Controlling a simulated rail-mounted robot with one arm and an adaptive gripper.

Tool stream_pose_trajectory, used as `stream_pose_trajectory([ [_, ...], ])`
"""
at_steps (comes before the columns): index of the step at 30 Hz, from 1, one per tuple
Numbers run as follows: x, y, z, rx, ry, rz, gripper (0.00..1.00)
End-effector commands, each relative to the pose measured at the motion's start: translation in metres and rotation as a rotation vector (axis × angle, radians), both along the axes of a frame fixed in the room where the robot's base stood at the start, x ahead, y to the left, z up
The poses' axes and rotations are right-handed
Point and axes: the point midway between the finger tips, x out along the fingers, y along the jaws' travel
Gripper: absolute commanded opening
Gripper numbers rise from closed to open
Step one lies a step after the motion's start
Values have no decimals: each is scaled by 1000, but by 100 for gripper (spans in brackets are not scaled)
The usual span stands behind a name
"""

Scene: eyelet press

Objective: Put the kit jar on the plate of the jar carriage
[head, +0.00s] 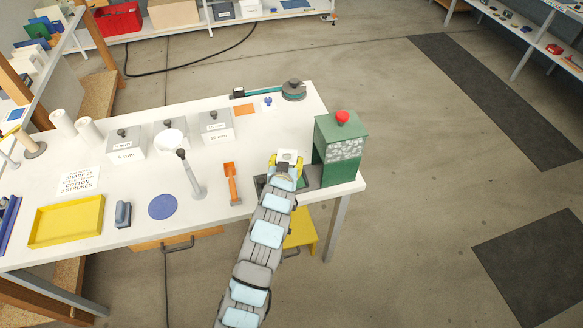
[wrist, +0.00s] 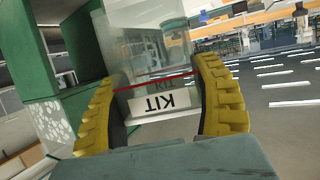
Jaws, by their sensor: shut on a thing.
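The clear kit jar (wrist: 150,55), with a red line and a white "KIT" label (wrist: 158,104) that reads upside down, fills the middle of the wrist view. My gripper (wrist: 160,100) has its yellow fingers shut on both sides of it. In the head view my gripper (head: 285,170) is at the bench's front right, just left of the green press (head: 338,150); the jar's pale top (head: 288,157) shows between the fingers. A dark base with a green part (head: 301,181) lies beside and partly under my gripper. I cannot tell whether it is the jar carriage; its plate is not clearly visible.
The press has a red button (head: 342,117) on top and stands close on the right. An orange scoop (head: 232,184) and a grey post (head: 190,175) stand to the left. A teal tool with a round end (head: 293,91) lies at the back. Bench behind my gripper is mostly clear.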

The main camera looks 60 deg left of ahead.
Motion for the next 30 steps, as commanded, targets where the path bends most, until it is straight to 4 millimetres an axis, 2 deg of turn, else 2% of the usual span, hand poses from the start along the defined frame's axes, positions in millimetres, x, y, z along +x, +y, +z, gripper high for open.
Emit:
stream_pose_trajectory([
  [4,11,6,-15,-3,2,0,27],
  [18,23,14,-34,-4,2,-1,27],
  [24,22,14,-60,-6,4,1,27],
  [30,23,14,-63,-1,1,-1,27],
])
